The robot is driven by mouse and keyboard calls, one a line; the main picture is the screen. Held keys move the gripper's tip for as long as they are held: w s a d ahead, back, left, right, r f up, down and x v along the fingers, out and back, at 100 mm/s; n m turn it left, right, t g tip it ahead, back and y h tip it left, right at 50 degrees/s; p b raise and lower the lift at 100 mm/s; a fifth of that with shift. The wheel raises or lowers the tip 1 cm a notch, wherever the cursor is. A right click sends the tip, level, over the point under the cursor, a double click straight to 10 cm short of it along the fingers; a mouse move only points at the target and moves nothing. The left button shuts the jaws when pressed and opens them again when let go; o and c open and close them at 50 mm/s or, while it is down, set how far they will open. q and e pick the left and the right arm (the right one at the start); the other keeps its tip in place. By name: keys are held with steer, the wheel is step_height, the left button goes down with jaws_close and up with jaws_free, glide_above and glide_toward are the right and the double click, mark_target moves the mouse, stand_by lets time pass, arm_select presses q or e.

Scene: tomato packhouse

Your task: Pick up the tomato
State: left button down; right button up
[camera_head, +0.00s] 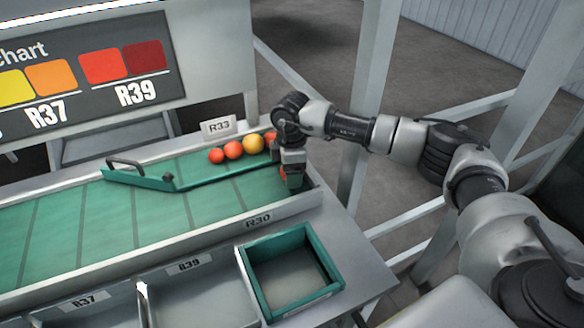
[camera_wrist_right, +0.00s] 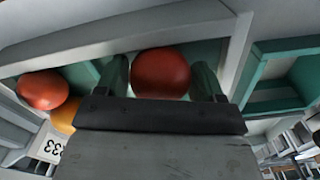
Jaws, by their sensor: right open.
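A red tomato (camera_wrist_right: 160,73) sits between the two fingers of my right gripper (camera_wrist_right: 160,82) in the wrist view. The fingers stand on either side of it, open; I cannot tell whether either touches it. In the head view my right gripper (camera_head: 292,180) points down at the right end of the green belt (camera_head: 115,215) and hides most of this tomato. Two red tomatoes (camera_head: 215,156) (camera_head: 233,149), an orange one (camera_head: 253,144) and a partly hidden reddish one (camera_head: 271,137) line up behind the green divider. My left gripper is not in view.
The divider arm (camera_head: 140,180) crosses the belt. A colour chart (camera_head: 90,80) stands behind.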

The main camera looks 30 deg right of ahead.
steer(key=shift+f, duration=0.2)
steer(key=c, duration=0.3)
steer(key=shift+c, duration=0.3)
steer(key=shift+r, duration=0.2)
